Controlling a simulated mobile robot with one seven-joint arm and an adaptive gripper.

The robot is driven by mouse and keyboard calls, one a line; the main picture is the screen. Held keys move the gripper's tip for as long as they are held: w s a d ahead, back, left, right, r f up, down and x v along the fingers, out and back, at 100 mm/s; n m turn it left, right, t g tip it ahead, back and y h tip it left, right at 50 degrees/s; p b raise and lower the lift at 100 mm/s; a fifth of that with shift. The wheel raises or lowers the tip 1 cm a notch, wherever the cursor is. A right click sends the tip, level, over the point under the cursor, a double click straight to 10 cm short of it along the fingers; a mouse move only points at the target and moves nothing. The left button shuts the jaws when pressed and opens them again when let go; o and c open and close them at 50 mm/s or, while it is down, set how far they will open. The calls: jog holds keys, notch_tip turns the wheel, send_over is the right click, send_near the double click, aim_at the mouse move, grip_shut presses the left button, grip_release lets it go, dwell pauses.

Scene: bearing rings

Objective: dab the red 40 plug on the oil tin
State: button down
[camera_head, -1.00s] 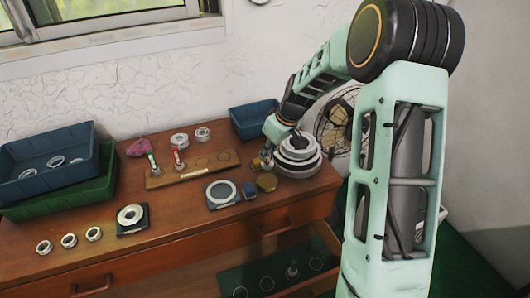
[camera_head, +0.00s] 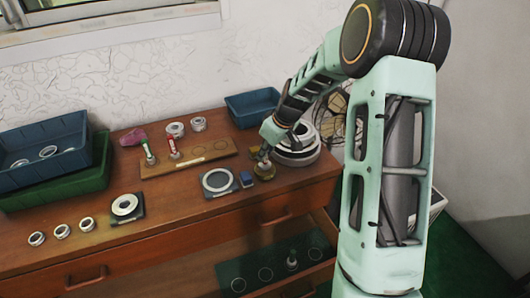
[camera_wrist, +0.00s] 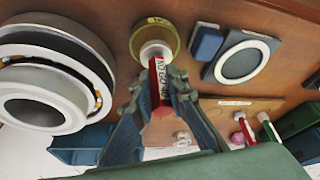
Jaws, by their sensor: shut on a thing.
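In the wrist view my gripper (camera_wrist: 157,88) is shut on a red plug (camera_wrist: 158,84). Its red handle carries white lettering that reads "NO GO" and a partly hidden number. The plug's pale round end points at the oil tin (camera_wrist: 137,42), a round brassy tin, and overlaps its opening. I cannot tell for sure whether it touches. In the head view my gripper (camera_head: 264,153) is right above the tin (camera_head: 264,174), and the plug is small and mostly hidden there.
A stack of bearing rings (camera_head: 297,152) stands close right of the tin. A blue block (camera_head: 246,179) and a ring on a dark plate (camera_head: 217,192) lie left of it. A wooden rack (camera_head: 205,160) holds a green and a red plug behind. An open drawer (camera_head: 275,270) is below.

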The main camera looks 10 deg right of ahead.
jog(key=shift+f+b, duration=0.55)
jog(key=shift+b, duration=0.2)
dwell(2.2)
jog(key=shift+r, duration=0.15)
jog(key=shift+r+p, duration=1.85)
jog(key=shift+r, duration=1.55)
